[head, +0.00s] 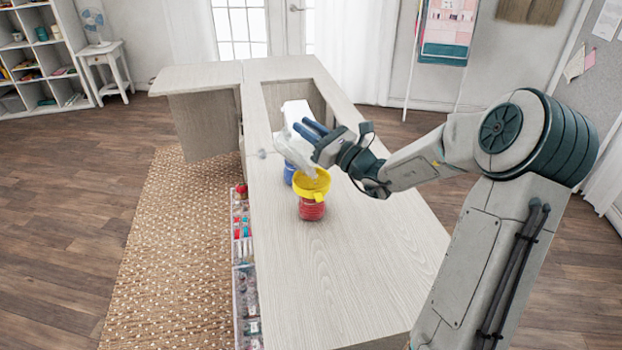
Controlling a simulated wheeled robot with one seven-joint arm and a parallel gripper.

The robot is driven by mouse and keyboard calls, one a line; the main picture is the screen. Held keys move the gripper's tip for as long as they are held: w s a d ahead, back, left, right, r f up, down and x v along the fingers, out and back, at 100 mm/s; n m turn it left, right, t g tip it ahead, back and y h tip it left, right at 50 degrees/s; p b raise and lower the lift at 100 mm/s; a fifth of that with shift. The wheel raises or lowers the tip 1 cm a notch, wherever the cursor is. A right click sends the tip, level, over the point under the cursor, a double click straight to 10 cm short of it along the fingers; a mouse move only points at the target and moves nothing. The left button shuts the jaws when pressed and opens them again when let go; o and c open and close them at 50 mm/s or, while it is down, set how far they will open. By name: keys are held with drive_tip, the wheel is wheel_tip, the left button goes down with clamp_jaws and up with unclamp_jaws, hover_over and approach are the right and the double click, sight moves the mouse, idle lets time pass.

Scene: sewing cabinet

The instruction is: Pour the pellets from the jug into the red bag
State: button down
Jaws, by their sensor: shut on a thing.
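The red bag (312,210) stands on the cabinet top with a yellow funnel (311,184) seated in its mouth. My gripper (308,131), with dark blue fingers, is shut on the pale, translucent jug (295,155). The jug is held tilted above and just behind the funnel, its lower end close to the funnel's rim. My fingers hide part of the jug. No pellets can be made out, and I cannot tell whether any are flowing. The inside of the bag is hidden by the funnel.
A blue object (289,173) stands close behind the funnel, partly hidden. A white object (296,110) sits behind the jug at the cabinet opening. The cabinet top (350,270) is clear in front. Trays of sewing supplies (245,275) line its left side.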

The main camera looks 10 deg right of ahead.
sight(290, 129)
drive_tip(key=shift+s+d+t+y+b, duration=0.4)
drive_tip(key=shift+s+d+t+b, duration=0.1)
drive_tip(key=shift+s+d+b, duration=0.2)
idle(1.4)
drive_tip(key=shift+a, duration=0.1)
